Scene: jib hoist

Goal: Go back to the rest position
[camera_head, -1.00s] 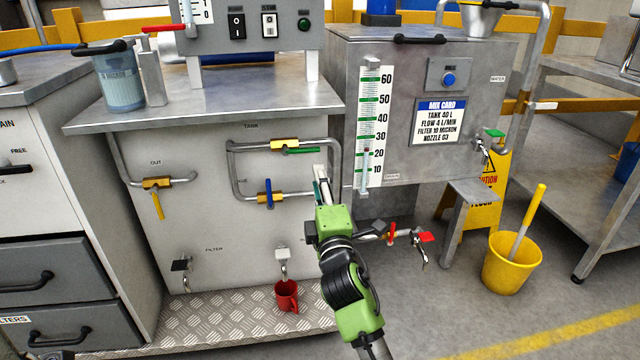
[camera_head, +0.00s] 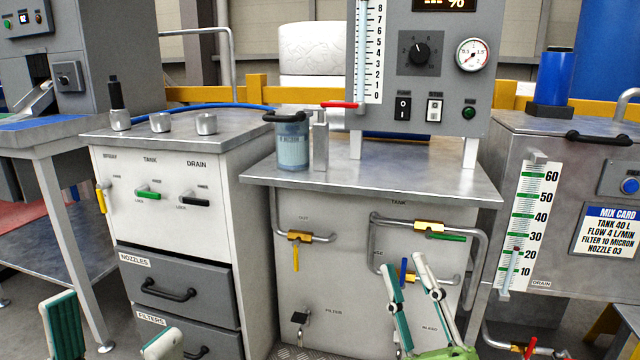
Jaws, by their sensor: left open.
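My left gripper (camera_head: 110,335) is at the bottom left edge, in front of the drawer cabinet. Its two fingers stand wide apart with nothing between them, and its palm is cut off below. My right gripper (camera_head: 407,268) points up in front of the bench's lower panel, near the blue valve handle (camera_head: 403,270).
The drawer cabinet (camera_head: 180,272) stands left, beside the bench (camera_head: 350,185) with piping and the gauge panel. A blue jar (camera_head: 292,145) stands on the bench. The metal tank (camera_head: 535,165) with a level scale is at right. A blue-topped table (camera_head: 50,133) is far left.

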